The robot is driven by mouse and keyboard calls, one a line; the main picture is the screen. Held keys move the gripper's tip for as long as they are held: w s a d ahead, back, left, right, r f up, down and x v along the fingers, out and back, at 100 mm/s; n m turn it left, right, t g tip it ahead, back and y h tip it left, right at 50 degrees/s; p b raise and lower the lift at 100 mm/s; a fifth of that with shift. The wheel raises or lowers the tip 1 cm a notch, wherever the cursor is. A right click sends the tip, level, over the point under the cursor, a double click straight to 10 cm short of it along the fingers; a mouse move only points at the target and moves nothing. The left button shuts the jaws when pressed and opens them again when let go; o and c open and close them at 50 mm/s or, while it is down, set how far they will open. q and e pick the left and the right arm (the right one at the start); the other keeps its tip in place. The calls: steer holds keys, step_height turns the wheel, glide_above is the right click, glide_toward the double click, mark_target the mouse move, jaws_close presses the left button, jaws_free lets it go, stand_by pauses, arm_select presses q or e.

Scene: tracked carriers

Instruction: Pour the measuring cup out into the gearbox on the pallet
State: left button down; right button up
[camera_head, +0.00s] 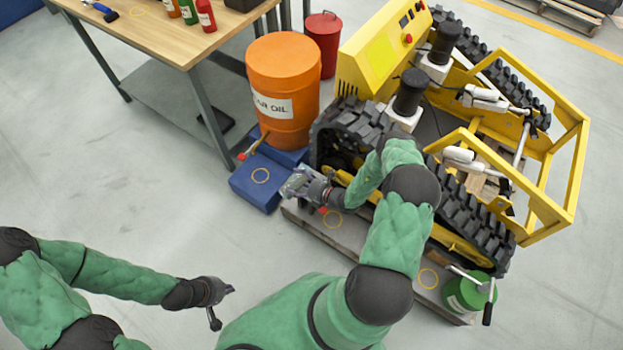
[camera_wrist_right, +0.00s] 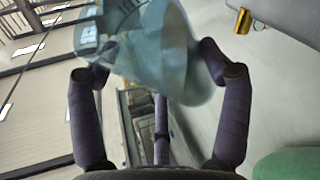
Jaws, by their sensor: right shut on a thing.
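My right gripper (camera_head: 306,187) is shut on the clear measuring cup (camera_head: 294,180), above the blue spill tray beside the carrier. In the right wrist view, the see-through cup (camera_wrist_right: 150,45) sits between both fingers (camera_wrist_right: 155,75). It looks tilted; I cannot tell how much is in it. The pallet (camera_head: 400,275) lies under the tracked carrier (camera_head: 470,215). I cannot make out the gearbox surely; my right arm covers part of that area. A small red part (camera_head: 323,210) shows just below the right gripper. My left gripper (camera_head: 222,306) is open and empty over bare floor.
An orange oil drum (camera_head: 284,85) stands on the blue tray (camera_head: 247,190), with a tap at its foot. A red can (camera_head: 323,42) stands behind. A green can (camera_head: 468,295) is at the pallet's right end. A workbench (camera_head: 165,35) is at upper left. The left floor is clear.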

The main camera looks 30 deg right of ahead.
steer(key=shift+d+f+m+y+b, duration=0.1)
steer(key=shift+f+m+y+b, duration=0.7)
steer(key=shift+b, duration=0.7)
stand_by(1.6)
steer(key=shift+d+r+m+t+y, duration=0.1)
steer(key=shift+d+m+t+y, duration=0.25)
steer(key=shift+m, duration=0.55)
stand_by(4.0)
